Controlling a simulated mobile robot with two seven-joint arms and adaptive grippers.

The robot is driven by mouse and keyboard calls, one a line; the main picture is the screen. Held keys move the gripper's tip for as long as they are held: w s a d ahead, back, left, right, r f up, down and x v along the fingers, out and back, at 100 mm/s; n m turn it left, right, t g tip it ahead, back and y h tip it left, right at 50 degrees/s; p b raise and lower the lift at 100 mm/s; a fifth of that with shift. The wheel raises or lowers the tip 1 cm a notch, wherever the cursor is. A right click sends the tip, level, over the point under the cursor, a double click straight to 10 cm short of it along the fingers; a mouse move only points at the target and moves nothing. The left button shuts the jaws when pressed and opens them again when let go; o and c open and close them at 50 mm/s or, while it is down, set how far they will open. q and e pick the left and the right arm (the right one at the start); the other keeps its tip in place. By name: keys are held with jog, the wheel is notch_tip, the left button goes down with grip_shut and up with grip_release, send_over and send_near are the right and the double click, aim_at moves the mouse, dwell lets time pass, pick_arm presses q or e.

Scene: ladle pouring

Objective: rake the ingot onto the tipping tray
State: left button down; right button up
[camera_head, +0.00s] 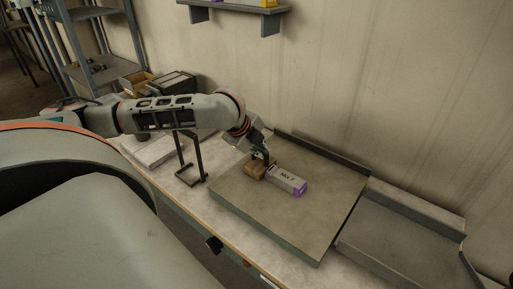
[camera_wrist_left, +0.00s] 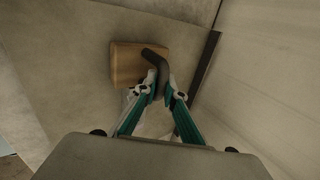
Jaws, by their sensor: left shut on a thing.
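The ingot (camera_head: 287,180) is a grey bar with a purple end and a "Mix 7" label. It lies on a broad grey slab (camera_head: 285,222). My left gripper (camera_head: 262,155) is over the slab, just behind the ingot's left end. It is shut on the dark curved handle (camera_wrist_left: 155,62) of a rake with a wooden block head (camera_head: 254,170). The wooden head (camera_wrist_left: 128,66) is low over the slab, beside the ingot's left end; contact is unclear. A grey walled tray (camera_head: 385,243), seemingly the tipping tray, is at the right. My right gripper is out of view.
A dark bent stand (camera_head: 190,165) is left of the slab, near a pale flat stack (camera_head: 155,150). Bins (camera_head: 160,83) stand behind my arm. A raised lip (camera_head: 322,153) runs along the slab's back by the wall. The slab's front is clear.

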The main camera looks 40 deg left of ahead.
pick_arm(q)
jog(key=shift+w+d, duration=0.35)
jog(key=shift+d, duration=5.8)
jog(key=shift+w+d, duration=0.35)
jog(key=shift+d, duration=5.8)
jog(key=shift+w+d, duration=0.35)
jog(key=shift+d, duration=5.8)
jog(key=shift+a, duration=1)
jog(key=shift+a+r, duration=0.1)
jog(key=shift+r, duration=0.1)
notch_tip(320, 180, up, 7)
jog(key=shift+a+f, duration=0.2)
jog(key=shift+a, duration=0.25)
jog(key=shift+s, duration=0.1)
jog(key=shift+s, duration=0.1)
